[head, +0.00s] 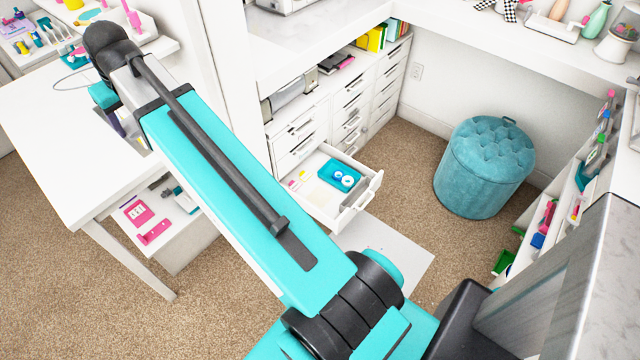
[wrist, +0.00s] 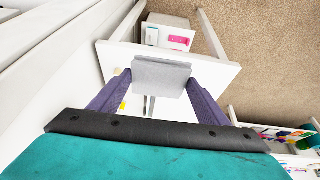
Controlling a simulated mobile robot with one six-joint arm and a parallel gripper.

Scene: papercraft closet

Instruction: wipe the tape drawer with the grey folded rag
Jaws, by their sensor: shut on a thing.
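The grey folded rag (wrist: 161,76) is between the two purple fingers of my gripper (wrist: 160,84), which is shut on it, in the wrist view. In the head view my gripper (head: 118,124) is at the left, over the white table, partly hidden by my arm; the rag cannot be made out there. The rag is well apart from the drawer.
A white table (head: 50,130) stands at the left, with a lower shelf holding pink items (head: 139,213). Closed drawers flank the open one. A teal tufted stool (head: 484,165) stands at the right. Carpet between is largely clear. A rack of coloured tools lines the right edge.

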